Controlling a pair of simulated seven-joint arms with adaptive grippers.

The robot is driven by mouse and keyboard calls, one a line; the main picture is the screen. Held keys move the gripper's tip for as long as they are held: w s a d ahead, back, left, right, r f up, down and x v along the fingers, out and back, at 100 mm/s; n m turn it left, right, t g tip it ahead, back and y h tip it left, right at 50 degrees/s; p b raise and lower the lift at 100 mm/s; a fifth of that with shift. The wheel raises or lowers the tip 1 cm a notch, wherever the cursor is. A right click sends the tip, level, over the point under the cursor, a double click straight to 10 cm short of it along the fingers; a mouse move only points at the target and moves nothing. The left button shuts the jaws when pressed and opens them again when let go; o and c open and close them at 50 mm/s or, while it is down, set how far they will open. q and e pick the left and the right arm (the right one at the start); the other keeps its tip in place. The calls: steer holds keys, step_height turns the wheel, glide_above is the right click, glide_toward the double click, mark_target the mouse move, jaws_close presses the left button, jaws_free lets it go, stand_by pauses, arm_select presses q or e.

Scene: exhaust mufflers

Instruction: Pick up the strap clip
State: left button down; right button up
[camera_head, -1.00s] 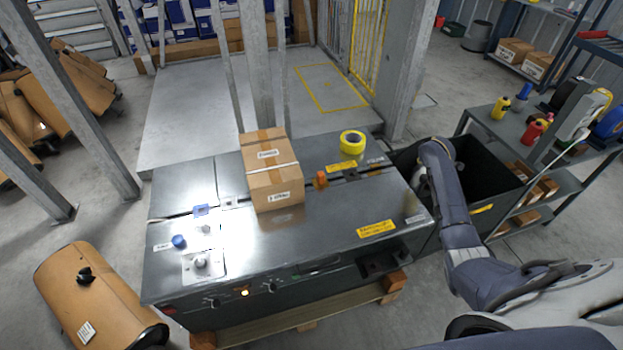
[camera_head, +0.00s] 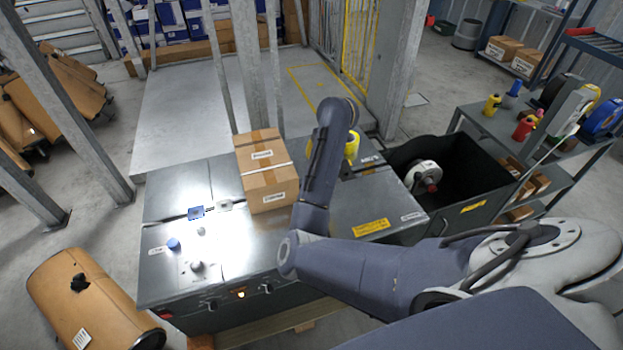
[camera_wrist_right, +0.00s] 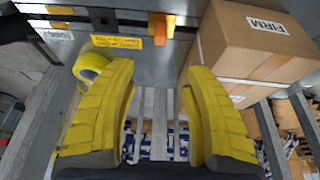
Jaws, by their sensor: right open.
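A small orange piece (camera_wrist_right: 160,27), which looks like the strap clip, stands upright by the groove across the grey machine top, between the carton and the yellow tape roll. In the head view my right arm hides it. My right gripper (camera_wrist_right: 155,75) is open, its yellow ribbed fingers apart with nothing between them. The orange piece shows beyond the fingertips, roughly in line with the gap. In the head view my right arm reaches over the machine top, and its open fingers are mostly hidden. My left gripper is not in view.
The strapped carton (camera_head: 265,170) stands left of my right arm, close to one finger in the wrist view. The yellow tape roll (camera_wrist_right: 90,66) is on the other side. An open black bin (camera_head: 465,165) at right holds a white round part (camera_head: 424,176).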

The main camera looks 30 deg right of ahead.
steer(key=x, duration=1.6)
steer(key=shift+a+f, duration=0.1)
steer(key=shift+f, duration=0.3)
jaws_close()
